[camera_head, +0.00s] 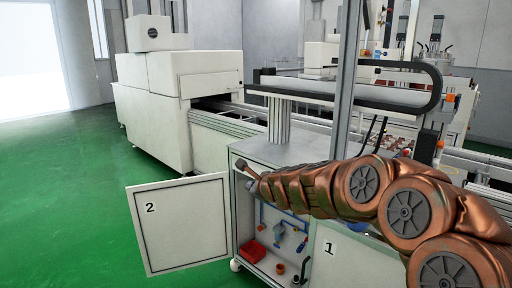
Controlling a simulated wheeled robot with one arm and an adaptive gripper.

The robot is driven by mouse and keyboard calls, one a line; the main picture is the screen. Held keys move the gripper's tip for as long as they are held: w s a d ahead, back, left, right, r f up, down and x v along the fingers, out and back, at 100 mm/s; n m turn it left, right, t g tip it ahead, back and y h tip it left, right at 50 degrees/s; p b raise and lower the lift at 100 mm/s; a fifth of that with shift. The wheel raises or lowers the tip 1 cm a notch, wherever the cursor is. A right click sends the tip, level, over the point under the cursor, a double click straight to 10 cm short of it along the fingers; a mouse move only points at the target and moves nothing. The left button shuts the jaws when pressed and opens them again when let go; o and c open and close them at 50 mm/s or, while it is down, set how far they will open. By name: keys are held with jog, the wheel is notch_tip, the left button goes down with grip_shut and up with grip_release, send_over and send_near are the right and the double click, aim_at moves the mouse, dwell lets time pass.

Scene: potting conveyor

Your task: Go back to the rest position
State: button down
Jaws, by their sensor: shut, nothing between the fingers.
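My copper-coloured arm (365,187) reaches in from the right edge and stretches left across the front of a grey cabinet (258,150). My gripper (243,166) is at its far end, small in the picture, near the upper left front corner of the cabinet's open compartment. It is shut, and I see nothing held in it. I cannot tell whether it touches the cabinet.
Door 2 (180,224) stands swung open to the left. Door 1 (350,262) is partly behind my arm. The open compartment holds a red box (252,251) and small orange and blue parts. A white machine (165,105) stands behind. Green floor (60,190) is clear at left.

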jog(key=s+a+f+n+g+y, duration=0.1)
jog(key=s+f+n+g, duration=0.15)
jog(key=s+n, duration=0.65)
jog(key=s+f+n+g+y, duration=0.15)
jog(key=s+n+g, duration=0.25)
jog(key=s, duration=0.8)
jog(key=s+d+f+n+g+h, duration=0.3)
jog(key=s+d, duration=0.3)
jog(key=s, duration=0.4)
jog(key=s+d+f+n+g+h, duration=0.25)
jog(key=s+d, duration=0.45)
jog(key=s, duration=0.4)
jog(key=s+d+f+n+g+h, duration=0.2)
jog(key=s+d+f+n, duration=0.3)
jog(key=s, duration=0.5)
jog(key=s+p+v, duration=0.2)
jog(key=p+v, duration=0.6)
jog(key=v, duration=0.1)
jog(key=s+d+p+v, duration=0.1)
jog(key=p+v, duration=0.6)
jog(key=v, duration=0.2)
jog(key=shift+s+d+r+m+t+p, duration=0.25)
jog(key=shift+d+r+m+t+p, duration=0.1)
jog(key=shift+r+m, duration=0.1)
jog(key=shift+a+f, duration=0.1)
jog(key=shift+a, duration=0.05)
